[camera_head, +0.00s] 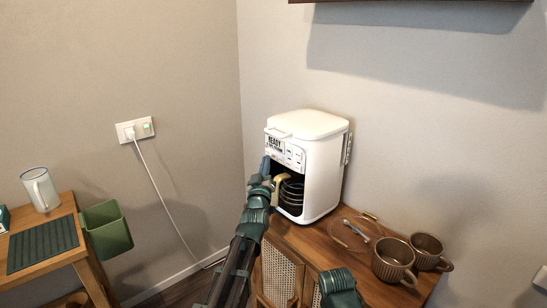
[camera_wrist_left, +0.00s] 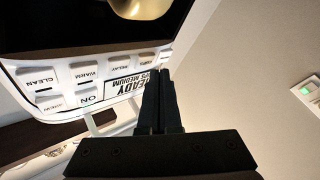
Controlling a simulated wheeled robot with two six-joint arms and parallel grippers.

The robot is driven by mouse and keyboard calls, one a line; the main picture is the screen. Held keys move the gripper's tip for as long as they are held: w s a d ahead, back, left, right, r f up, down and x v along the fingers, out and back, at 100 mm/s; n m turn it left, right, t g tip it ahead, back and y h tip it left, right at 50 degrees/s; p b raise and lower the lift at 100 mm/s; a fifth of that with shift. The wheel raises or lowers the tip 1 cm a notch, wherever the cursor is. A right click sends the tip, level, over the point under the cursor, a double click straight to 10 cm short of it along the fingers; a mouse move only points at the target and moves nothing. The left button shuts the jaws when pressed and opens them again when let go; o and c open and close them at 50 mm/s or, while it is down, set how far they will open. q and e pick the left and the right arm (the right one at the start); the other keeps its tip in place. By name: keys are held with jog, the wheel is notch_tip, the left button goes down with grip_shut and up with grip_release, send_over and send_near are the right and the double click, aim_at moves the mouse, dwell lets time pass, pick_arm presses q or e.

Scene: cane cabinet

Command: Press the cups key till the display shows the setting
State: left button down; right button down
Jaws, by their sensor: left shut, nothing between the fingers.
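The white coffee machine (camera_head: 318,165) stands on the wooden cabinet against the wall.
A glass pot (camera_head: 291,192) sits in the machine's bay. Two brown ribbed mugs (camera_head: 391,259) and a round tray with a spoon (camera_head: 352,233) are to the right.

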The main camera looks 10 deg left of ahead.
pick_arm(q)
jog(key=shift+w+d, duration=0.1)
jog(key=shift+w+d, duration=0.2)
jog(key=shift+w, duration=0.05)
dwell(0.3)
jog(key=shift+w+d, duration=0.2)
jog(key=shift+w, duration=0.1)
dwell(0.7)
jog(key=shift+s, duration=0.1)
jog(key=shift+s+a, duration=0.45)
jog(key=shift+s, duration=0.1)
dwell(0.4)
jog(key=shift+s+a, duration=0.8)
jog(key=shift+s, duration=0.2)
jog(key=shift+s+a, duration=0.75)
jog(key=shift+s, duration=0.25)
